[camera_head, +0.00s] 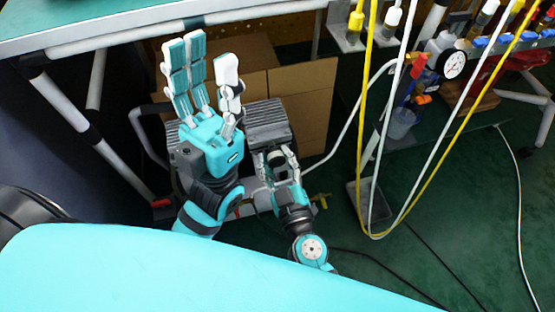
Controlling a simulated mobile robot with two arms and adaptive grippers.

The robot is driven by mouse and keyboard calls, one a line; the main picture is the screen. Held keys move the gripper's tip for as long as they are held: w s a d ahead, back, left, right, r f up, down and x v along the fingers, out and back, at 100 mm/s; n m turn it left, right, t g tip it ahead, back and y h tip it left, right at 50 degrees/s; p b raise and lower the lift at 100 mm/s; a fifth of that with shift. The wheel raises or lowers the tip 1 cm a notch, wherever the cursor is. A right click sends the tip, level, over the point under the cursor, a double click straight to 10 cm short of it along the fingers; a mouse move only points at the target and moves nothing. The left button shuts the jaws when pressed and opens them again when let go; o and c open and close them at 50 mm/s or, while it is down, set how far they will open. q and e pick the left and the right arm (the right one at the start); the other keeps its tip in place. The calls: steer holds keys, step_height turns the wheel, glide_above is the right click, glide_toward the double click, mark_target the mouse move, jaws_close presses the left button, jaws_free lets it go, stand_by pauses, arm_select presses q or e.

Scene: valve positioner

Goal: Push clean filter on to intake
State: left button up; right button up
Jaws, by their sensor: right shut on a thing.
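My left gripper (203,68) is open and empty, its long teal and white fingers spread and pointing up the picture. It is in front of a grey ribbed machine (268,115) under the bench. My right gripper (276,158) is lower and to the right, at the near right side of that machine. It is shut on a small dark thing (274,157), which seems to be the filter; the fingers hide most of it. The intake cannot be made out, so I cannot tell whether the filter touches it.
The bench (110,22) crosses the top left. Cardboard boxes (300,85) stand behind the machine. Yellow and white hoses (362,120) hang at the right, near a pressure gauge (452,64). The green floor (450,200) is mostly open at the lower right, with thin cables on it.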

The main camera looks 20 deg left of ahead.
steer(key=shift+w+a, duration=0.1)
steer(key=shift+w, duration=0.05)
steer(key=o, duration=1)
steer(key=shift+s+d, duration=0.2)
steer(key=shift+s, duration=0.1)
steer(key=v, duration=1.1)
steer(key=shift+d, duration=0.1)
